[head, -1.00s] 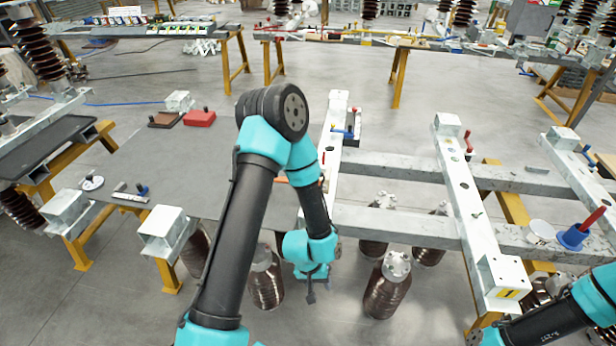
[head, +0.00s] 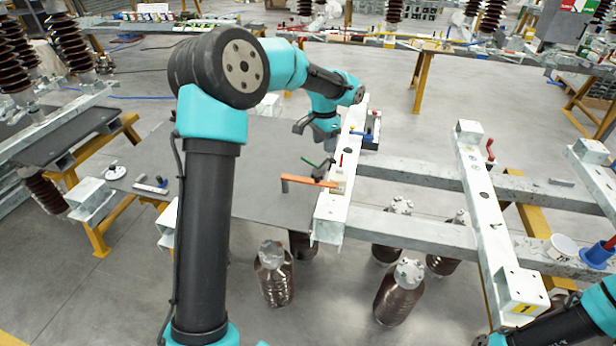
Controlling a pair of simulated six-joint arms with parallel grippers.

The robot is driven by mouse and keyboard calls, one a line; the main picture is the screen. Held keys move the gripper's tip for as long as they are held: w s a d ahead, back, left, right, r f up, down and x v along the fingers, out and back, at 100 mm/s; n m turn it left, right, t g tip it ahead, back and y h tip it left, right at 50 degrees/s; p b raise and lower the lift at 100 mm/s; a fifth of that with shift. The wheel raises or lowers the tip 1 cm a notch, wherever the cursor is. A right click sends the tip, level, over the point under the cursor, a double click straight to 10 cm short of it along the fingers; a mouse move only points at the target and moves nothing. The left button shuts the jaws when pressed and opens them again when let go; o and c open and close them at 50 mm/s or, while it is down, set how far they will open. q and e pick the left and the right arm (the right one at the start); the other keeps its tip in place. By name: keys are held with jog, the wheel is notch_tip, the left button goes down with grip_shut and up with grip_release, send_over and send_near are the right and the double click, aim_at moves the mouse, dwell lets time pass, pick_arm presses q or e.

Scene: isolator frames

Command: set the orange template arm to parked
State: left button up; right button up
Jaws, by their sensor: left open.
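The orange template arm (head: 305,181) lies across the white beam's left edge, pointing left over the dark grey tabletop. Its right end meets a small cream block (head: 340,181) with a red pin on the white beam (head: 331,212). A hooked end turns down at its left. My left gripper (head: 315,137) is open above and behind the orange arm, left of the beam, apart from it. A green handle (head: 322,167) is close below the gripper.
A blue-handled piece (head: 364,136) is on the beam just right of my left gripper. Brown insulators (head: 400,290) stand below the frame. Another white beam (head: 483,205) with a red lever is to the right. A blue spool (head: 598,252) is at far right.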

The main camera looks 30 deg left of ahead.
aim_at(317, 175)
pick_arm(q)
jog(key=shift+a+r, duration=1)
jog(key=shift+r, duration=0.1)
jog(key=shift+f, duration=0.1)
notch_tip(317, 175, down, 17)
jog(key=shift+f, duration=0.15)
grip_shut()
dwell(0.4)
